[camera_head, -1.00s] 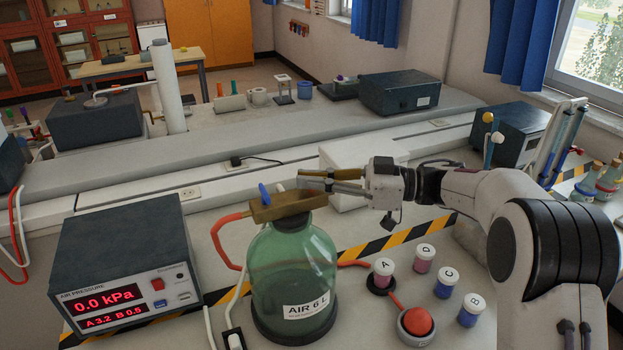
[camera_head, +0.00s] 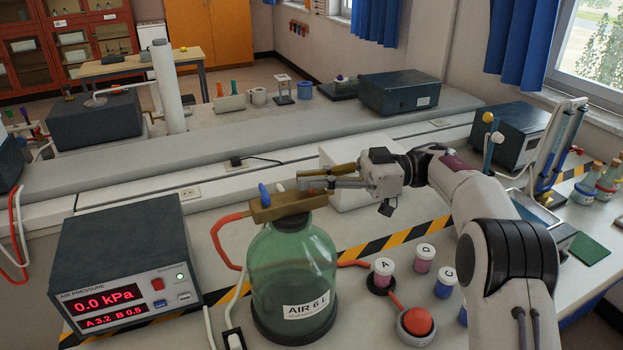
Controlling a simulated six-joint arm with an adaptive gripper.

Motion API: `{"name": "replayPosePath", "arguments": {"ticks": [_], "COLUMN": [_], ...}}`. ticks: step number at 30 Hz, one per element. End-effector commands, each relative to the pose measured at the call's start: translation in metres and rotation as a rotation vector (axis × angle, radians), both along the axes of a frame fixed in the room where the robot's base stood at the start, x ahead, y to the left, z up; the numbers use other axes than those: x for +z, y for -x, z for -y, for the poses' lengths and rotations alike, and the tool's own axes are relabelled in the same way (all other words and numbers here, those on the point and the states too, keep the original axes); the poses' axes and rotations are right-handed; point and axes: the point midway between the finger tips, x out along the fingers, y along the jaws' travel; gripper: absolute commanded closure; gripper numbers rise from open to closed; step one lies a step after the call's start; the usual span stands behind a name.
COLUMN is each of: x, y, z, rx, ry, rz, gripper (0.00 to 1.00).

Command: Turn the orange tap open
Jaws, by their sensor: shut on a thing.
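A green glass bottle (camera_head: 291,270) labelled AIR 6 L stands on the bench, topped by a brass block (camera_head: 289,206). A blue tap lever (camera_head: 264,194) stands upright on the block's left part. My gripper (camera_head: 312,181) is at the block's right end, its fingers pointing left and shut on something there. The orange tap is almost wholly hidden by the fingers; only a small reddish bit shows between them, so its angle cannot be told.
The air pressure box (camera_head: 124,265) at left reads 0.0 kPa, with a green light lit. A red-orange ball or button (camera_head: 417,321) and several capped vials, one marked A (camera_head: 384,270), stand right of the bottle. A white box (camera_head: 350,190) stands behind my gripper.

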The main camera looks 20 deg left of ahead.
Motion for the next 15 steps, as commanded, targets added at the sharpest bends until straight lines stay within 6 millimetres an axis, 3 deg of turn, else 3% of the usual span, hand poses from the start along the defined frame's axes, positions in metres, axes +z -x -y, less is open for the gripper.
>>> {"name": "replayPosePath", "arguments": {"ticks": [15], "x": [0.0006], "y": [0.0003], "z": [0.0003], "rx": [0.096], "ry": [-0.002], "rz": [0.000], "gripper": [1.00]}}
